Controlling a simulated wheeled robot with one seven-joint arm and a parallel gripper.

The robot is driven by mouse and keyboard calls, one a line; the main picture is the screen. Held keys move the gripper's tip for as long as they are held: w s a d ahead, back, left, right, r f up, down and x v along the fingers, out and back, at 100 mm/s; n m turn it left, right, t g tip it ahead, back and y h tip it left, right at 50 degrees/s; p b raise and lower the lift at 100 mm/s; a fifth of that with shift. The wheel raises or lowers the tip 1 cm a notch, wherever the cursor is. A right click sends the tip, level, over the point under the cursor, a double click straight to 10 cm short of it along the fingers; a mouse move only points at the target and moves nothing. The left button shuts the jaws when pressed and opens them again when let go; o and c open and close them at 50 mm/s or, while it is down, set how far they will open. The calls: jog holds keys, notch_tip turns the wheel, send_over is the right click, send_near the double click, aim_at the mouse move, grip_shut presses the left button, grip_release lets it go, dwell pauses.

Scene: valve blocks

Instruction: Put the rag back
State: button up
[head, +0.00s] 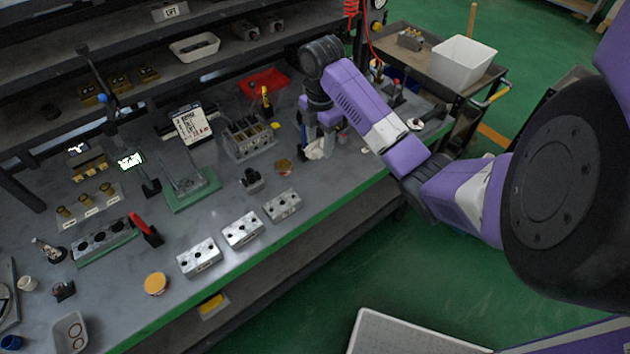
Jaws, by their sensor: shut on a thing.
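My gripper (317,150) points down at the right part of the workbench, just beside the metal block with several bores. It is shut on a whitish, crumpled piece that looks like the rag (314,154), low at the fingertips. The rag is small in view and partly hidden by the fingers. I cannot tell whether it touches the bench top. My purple arm reaches in from the right, over the bench edge.
The bored metal block (249,140) stands left of my gripper, with a red tray (263,83) behind. Three silver valve blocks (242,229) line the front edge. A round tan disc (284,167) lies nearby. A cart with a white bin (460,62) stands at back right.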

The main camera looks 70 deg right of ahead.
jog(key=shift+w+f, duration=0.25)
jog(key=shift+w, duration=0.1)
jog(key=shift+w+f, duration=0.1)
jog(key=shift+f, duration=0.15)
jog(key=b, duration=0.5)
send_over(318, 187)
notch_tip(318, 187, down, 10)
jog(key=shift+f, duration=3.1)
jog(key=o, duration=1.3)
jog(key=shift+r, duration=0.15)
jog(key=shift+s+r+p, duration=0.2)
jog(key=shift+r+p, duration=1.5)
jog(key=shift+r, duration=4.2)
